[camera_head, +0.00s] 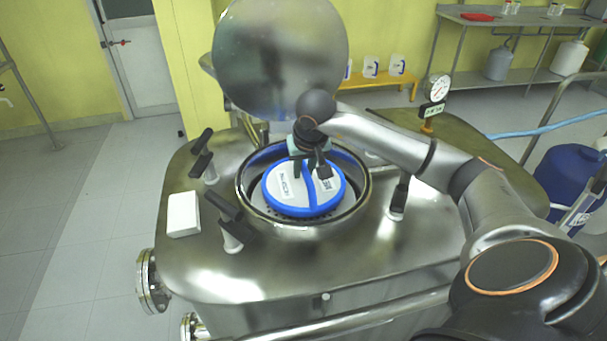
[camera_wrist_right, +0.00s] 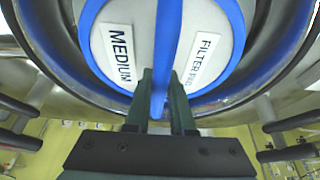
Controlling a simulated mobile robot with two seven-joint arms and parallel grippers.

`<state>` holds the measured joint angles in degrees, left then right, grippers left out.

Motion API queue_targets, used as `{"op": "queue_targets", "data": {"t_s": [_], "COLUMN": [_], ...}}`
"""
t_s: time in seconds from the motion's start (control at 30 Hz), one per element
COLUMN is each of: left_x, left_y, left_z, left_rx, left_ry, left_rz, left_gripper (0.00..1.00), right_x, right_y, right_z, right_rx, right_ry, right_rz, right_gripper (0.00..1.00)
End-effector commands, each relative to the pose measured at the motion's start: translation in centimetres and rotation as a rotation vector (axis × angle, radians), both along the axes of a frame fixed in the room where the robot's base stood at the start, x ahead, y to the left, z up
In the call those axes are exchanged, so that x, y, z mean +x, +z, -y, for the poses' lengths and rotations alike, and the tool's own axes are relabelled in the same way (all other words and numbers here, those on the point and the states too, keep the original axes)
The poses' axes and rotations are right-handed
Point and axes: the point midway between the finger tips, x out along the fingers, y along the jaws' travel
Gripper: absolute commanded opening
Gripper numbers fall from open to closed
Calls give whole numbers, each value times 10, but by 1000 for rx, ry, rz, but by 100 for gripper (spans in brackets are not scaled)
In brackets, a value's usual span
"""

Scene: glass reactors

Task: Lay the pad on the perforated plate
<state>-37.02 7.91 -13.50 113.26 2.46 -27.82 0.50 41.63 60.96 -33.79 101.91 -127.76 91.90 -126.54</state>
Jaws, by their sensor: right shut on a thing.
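The pad is a round light-grey disc with a blue rim and a blue bar across it (camera_head: 275,196), inside the round opening of the steel vessel. In the right wrist view the pad (camera_wrist_right: 205,28) shows labels reading "MEDIUM" and "FILTER" plus a partly hidden word. My right gripper (camera_head: 309,172) is over the pad, shut on its blue bar; the fingers (camera_wrist_right: 160,98) stand either side of the bar. The perforated plate (camera_head: 262,209) shows only as a strip with small holes under the pad's near edge. Whether the pad touches it is unclear. My left gripper is out of view.
The opening's steel rim (camera_head: 310,224) surrounds the pad closely. The round lid (camera_head: 280,55) stands open behind it. Black-handled clamps (camera_head: 230,222) stand around the opening. A white box (camera_head: 184,214) lies on the vessel top at left. A pressure gauge (camera_head: 438,87) stands at back right.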

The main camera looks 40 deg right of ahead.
Motion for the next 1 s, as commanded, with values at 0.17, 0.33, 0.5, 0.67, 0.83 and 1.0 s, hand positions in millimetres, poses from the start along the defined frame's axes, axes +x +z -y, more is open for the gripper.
{"op": "queue_targets", "data": {"t_s": [0.17, 0.33, 0.5, 0.67, 0.83, 1.0], "left_x": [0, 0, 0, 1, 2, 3], "left_y": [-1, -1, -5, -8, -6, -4], "left_z": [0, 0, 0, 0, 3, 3], "left_rx": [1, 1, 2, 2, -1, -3], "left_ry": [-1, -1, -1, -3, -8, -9], "left_rz": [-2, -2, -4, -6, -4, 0], "left_gripper": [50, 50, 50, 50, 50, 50], "right_x": [0, 0, 0, 1, 0, 0], "right_y": [-12, -12, -18, -23, -24, -24], "right_z": [0, 0, 0, 0, 0, 0], "right_rx": [1, 1, 1, 0, 1, 1], "right_ry": [0, 0, 0, -1, -1, -1], "right_rz": [3, 3, 4, 3, 3, 1], "right_gripper": [0, 0, 0, 0, 0, 41]}}
